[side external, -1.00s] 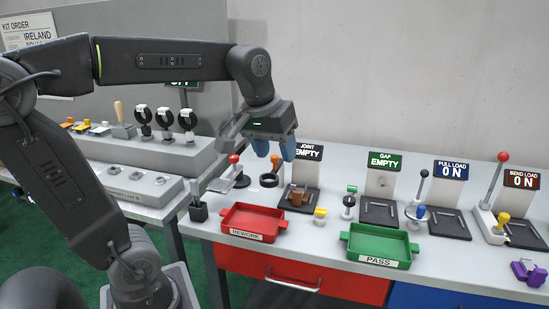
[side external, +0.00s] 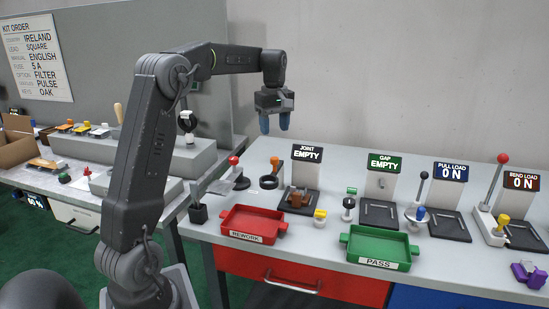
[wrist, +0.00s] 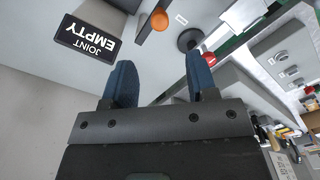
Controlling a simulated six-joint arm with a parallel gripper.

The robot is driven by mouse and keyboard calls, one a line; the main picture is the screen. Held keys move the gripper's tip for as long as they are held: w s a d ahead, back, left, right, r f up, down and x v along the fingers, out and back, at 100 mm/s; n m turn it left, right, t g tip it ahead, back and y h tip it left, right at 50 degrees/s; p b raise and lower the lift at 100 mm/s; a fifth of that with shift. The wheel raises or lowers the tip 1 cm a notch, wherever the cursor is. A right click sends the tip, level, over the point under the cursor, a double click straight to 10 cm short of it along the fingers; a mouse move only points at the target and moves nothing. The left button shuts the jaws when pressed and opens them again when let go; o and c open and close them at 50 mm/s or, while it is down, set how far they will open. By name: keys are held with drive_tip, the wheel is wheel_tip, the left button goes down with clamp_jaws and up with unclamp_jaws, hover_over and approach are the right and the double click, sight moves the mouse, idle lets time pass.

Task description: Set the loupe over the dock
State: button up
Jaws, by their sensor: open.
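What looks like the loupe is a black ring (side external: 268,182) with an orange-topped handle (side external: 275,161), resting on the bench left of the JOINT sign. The orange top also shows in the wrist view (wrist: 160,20). The likely dock is the dark pad (side external: 284,202) below the JOINT EMPTY sign (side external: 307,153), with a brown block (side external: 299,197) on it; I cannot tell for sure which pad is meant. My gripper (side external: 274,129) is open and empty, with blue fingers pointing down, well above the ring. Its fingers (wrist: 160,75) are spread in the wrist view.
A red REWORK tray (side external: 254,224) and a green PASS tray (side external: 378,246) stand at the front. A red-knobbed lever (side external: 235,172) stands left of the ring. A yellow-topped piece (side external: 320,215) is right of the brown block. GAP, PULL LOAD and BEND LOAD stations line the right.

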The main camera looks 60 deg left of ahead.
sight(275, 158)
wheel_tip(275, 158, down, 10)
drive_tip(key=shift+f, duration=0.1)
idle(0.4)
clamp_jaws()
idle(0.3)
